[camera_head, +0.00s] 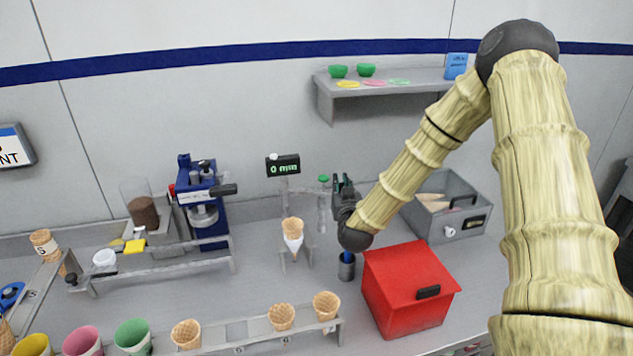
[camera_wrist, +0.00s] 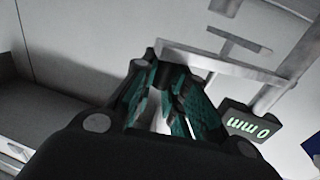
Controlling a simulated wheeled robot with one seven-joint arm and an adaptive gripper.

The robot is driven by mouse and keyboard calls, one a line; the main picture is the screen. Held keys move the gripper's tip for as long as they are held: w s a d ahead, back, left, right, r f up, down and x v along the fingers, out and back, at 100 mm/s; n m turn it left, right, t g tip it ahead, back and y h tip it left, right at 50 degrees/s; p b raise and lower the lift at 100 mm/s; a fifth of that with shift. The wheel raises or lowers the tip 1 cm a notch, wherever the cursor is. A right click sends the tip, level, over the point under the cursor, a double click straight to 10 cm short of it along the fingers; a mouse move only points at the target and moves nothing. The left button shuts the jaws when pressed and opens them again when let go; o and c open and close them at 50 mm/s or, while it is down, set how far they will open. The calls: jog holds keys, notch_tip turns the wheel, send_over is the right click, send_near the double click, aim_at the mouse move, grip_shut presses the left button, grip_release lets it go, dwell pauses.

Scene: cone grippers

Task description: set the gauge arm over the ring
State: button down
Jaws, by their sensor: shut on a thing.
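The gauge's dark display (camera_head: 283,165) reads 0 mm on a grey post at the back; it also shows in the wrist view (camera_wrist: 247,128). The grey gauge arm (camera_wrist: 225,65) runs from the post to my fingers. In the head view my gripper (camera_head: 342,184) is at the arm's right end, right of the post. In the wrist view my fingers (camera_wrist: 165,95) with teal pads are shut on the end of the gauge arm; the held part is mostly hidden. A waffle cone (camera_head: 292,225) in a white sleeve stands upright in a small stand (camera_head: 282,262), left of my gripper. The ring is not clear.
A red box (camera_head: 400,285) and a dark cup (camera_head: 346,268) stand below my gripper. A grey drawer box (camera_head: 445,225) is to the right. A blue press (camera_head: 205,205) stands left. A front rack (camera_head: 240,335) holds several cones. A green-topped thing (camera_head: 323,178) is beside my gripper.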

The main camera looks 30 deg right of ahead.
jog(key=shift+s+a, duration=0.15)
jog(key=shift+s, duration=0.05)
jog(key=c, duration=1.7)
grip_release()
jog(key=shift+r, duration=5)
